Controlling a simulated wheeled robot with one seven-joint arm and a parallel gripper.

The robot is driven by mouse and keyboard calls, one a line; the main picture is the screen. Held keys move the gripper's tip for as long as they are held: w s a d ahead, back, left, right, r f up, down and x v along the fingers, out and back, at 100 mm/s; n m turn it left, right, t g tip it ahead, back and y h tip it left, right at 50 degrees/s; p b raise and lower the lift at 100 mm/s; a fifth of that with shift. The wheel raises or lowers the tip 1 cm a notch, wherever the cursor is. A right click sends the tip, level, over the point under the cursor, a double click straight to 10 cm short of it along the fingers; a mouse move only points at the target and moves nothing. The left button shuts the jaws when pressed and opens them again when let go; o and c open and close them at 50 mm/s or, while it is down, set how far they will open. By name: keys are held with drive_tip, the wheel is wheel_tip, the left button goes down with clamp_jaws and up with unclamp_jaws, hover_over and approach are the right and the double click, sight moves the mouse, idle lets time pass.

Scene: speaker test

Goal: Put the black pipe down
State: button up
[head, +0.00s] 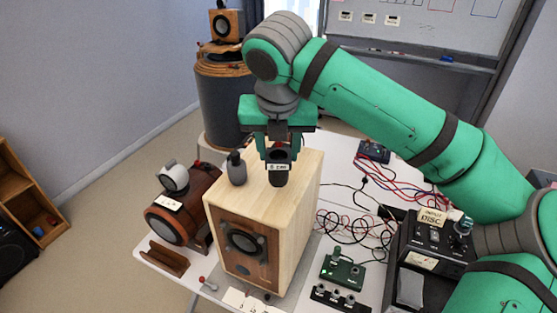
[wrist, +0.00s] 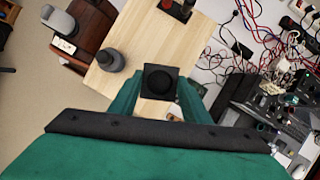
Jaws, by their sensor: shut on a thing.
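My gripper (head: 279,148) hangs pointing down over the light wooden speaker box (head: 258,195). It is shut on the black pipe (head: 278,176), which carries a small white label and stands out below the fingers. In the wrist view the pipe (wrist: 160,81) shows end-on as a black square with a round dark middle, between the green fingers. The speaker's pale top (wrist: 140,50) lies beneath it. I cannot tell whether the pipe's lower end touches that top. A grey bottle-shaped thing (head: 236,168) stands on the top, left of the pipe.
A brown drum-like thing (head: 180,208) sits left of the speaker. Tangled cables (head: 350,225), a green box (head: 342,271) and a black device (head: 434,240) crowd the white table's right side. Another dark block (wrist: 176,9) shows at the wrist view's upper edge.

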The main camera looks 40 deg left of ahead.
wheel_tip(320, 180, down, 3)
drive_tip(key=shift+r, duration=0.1)
drive_tip(key=o, duration=1.1)
drive_tip(key=v, duration=1.2)
